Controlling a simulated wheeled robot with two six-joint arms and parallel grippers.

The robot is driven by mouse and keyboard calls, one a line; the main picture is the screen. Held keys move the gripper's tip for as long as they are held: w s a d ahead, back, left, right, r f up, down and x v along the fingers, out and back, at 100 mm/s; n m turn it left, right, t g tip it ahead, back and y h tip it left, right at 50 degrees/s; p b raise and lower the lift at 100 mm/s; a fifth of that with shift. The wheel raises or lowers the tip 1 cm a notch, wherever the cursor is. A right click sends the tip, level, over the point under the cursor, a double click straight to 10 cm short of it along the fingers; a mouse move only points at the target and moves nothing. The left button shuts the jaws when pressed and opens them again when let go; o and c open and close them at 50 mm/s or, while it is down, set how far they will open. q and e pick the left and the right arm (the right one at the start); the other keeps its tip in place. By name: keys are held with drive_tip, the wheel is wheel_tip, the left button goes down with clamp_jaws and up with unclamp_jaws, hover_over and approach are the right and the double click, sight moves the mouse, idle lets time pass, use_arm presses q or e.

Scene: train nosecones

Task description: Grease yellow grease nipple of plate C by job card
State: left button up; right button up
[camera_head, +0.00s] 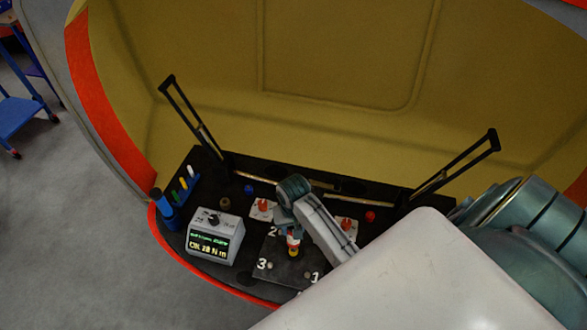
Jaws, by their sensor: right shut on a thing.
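A dark square plate (275,268) with white numbers 1, 2 and 3 lies on the bench; I cannot read a letter on it. My right gripper (292,229) reaches down over the plate near the number 2. It is shut on a small red-and-white thing (293,239), mostly hidden by the gripper. A small yellow part (293,253) shows just under it at the plate; I cannot tell whether they touch. Two white plates with orange-red parts, one on the left (262,209) and one on the right (346,228), stand behind. No job card is clear. My left gripper is out of view.
A grey box (212,238) with a knob and a lit display reading about "OK 28 N m" stands left of the plate. A blue tool (165,211) and a rack with coloured sticks (184,186) stand farther left. Two black struts (190,115) rise behind.

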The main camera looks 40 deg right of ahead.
drive_tip(key=shift+f, duration=0.45)
idle(0.3)
drive_tip(key=shift+r+p, duration=0.3)
drive_tip(key=shift+r, duration=2.5)
drive_tip(key=shift+r, duration=0.65)
drive_tip(key=shift+f, duration=0.15)
drive_tip(key=shift+f, duration=2.7)
drive_tip(key=shift+f+b, duration=0.3)
drive_tip(key=shift+f, duration=0.25)
